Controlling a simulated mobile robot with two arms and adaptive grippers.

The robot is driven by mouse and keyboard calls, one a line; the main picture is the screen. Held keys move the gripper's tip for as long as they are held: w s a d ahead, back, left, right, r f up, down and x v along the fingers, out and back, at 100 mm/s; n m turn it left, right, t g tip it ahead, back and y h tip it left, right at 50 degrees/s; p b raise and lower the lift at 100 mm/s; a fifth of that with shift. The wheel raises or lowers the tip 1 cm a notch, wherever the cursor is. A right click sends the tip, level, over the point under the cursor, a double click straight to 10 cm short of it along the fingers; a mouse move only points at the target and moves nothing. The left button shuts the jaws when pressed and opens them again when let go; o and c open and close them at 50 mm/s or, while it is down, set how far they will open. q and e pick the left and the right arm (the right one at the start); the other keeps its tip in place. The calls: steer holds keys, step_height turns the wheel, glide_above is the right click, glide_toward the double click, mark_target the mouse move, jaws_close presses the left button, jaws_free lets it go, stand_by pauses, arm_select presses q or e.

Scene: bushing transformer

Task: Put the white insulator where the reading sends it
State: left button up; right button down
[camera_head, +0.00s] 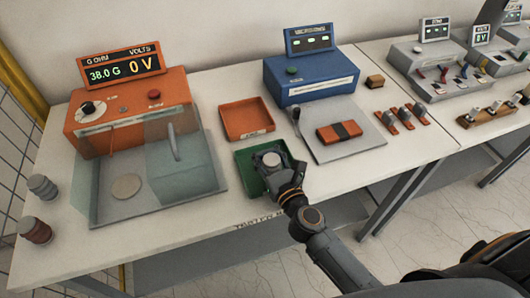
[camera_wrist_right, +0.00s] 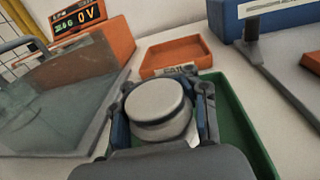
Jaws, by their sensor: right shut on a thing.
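The white insulator (camera_head: 271,159) is a short pale cylinder with a dark band, also seen in the right wrist view (camera_wrist_right: 158,103). My right gripper (camera_head: 280,168) is shut on it, with a finger on either side in the right wrist view (camera_wrist_right: 160,110). It is over or in the green tray (camera_head: 243,160); I cannot tell whether it touches the bottom. The orange tester (camera_head: 130,115) has a display (camera_head: 122,68) reading 38.0 G and 0 V. The orange-red tray (camera_head: 246,120) is empty, just behind the green one. My left gripper is not in view.
A clear-walled test chamber (camera_head: 185,165) with a round plate (camera_head: 126,187) stands left of the trays. A grey insulator (camera_head: 42,187) and a brown one (camera_head: 35,230) stand at the left edge. A blue device (camera_head: 310,75) and grey plate (camera_head: 350,140) lie right.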

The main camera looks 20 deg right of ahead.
steer(key=shift+f, duration=0.2)
steer(key=c, duration=0.7)
jaws_free()
steer(key=shift+r, duration=0.1)
steer(key=shift+r, duration=0.2)
steer(key=s+b, duration=0.1)
steer(key=s, duration=0.2)
steer(key=s+d+b, duration=0.1)
steer(key=s, duration=0.3)
steer(key=s+b, duration=0.1)
steer(key=s, duration=0.2)
steer(key=shift+s+d+f+b, duration=0.15)
steer(key=shift+s+f+b, duration=0.1)
steer(key=shift+f+b, duration=0.1)
steer(key=shift+s+d+r, duration=0.1)
steer(key=shift+s+r, duration=0.15)
steer(key=shift+s, duration=0.45)
